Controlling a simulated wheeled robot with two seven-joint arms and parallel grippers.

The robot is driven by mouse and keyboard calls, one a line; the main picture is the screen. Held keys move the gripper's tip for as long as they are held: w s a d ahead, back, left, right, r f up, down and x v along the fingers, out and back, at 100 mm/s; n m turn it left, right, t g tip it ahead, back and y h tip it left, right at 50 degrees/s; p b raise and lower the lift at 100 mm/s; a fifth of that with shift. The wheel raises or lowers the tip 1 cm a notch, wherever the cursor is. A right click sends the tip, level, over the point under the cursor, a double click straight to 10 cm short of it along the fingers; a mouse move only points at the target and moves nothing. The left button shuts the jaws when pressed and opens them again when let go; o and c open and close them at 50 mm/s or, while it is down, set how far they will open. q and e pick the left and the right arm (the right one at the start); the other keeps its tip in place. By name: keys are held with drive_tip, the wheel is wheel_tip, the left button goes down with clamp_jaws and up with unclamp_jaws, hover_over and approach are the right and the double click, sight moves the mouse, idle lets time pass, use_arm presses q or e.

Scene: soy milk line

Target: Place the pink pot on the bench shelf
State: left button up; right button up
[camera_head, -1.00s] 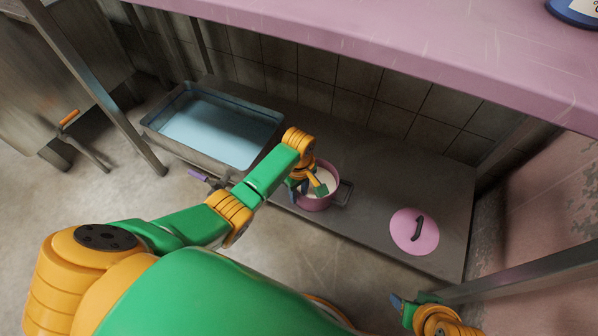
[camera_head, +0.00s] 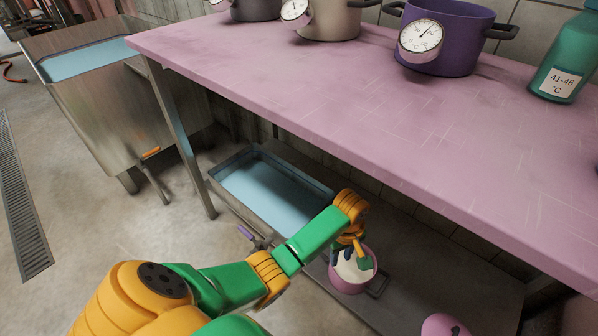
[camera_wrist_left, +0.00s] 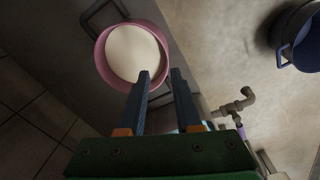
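The pink pot (camera_head: 351,285) with white contents stands upright on the grey bench shelf (camera_head: 440,270) under the pink bench top. My left gripper (camera_head: 352,258) reaches down to its rim. In the left wrist view, the pink pot (camera_wrist_left: 103,62) lies just past the fingertips. The two fingers (camera_wrist_left: 160,72) are apart, one over the white contents and one outside the rim, with the pot wall between them. I see a gap between the fingers. My right gripper is not in view.
A metal basin of bluish liquid (camera_head: 232,200) stands left of the pot. A pink lid (camera_head: 441,326) lies to the right. The pink bench top (camera_head: 330,100) overhangs, bearing a purple pot (camera_head: 465,35) and a green bottle (camera_head: 566,60). A bench leg (camera_head: 180,135) stands left.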

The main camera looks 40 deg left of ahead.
use_arm(q)
drive_tip(key=s+a+f+m+t, duration=0.1)
drive_tip(key=s+f+m, duration=1.3)
drive_tip(key=s+f, duration=0.4)
drive_tip(key=s, duration=0.3)
drive_tip(key=shift+a+f+m+t, duration=0.15)
drive_tip(key=shift+a+m+t, duration=0.15)
drive_tip(key=shift+s, duration=0.1)
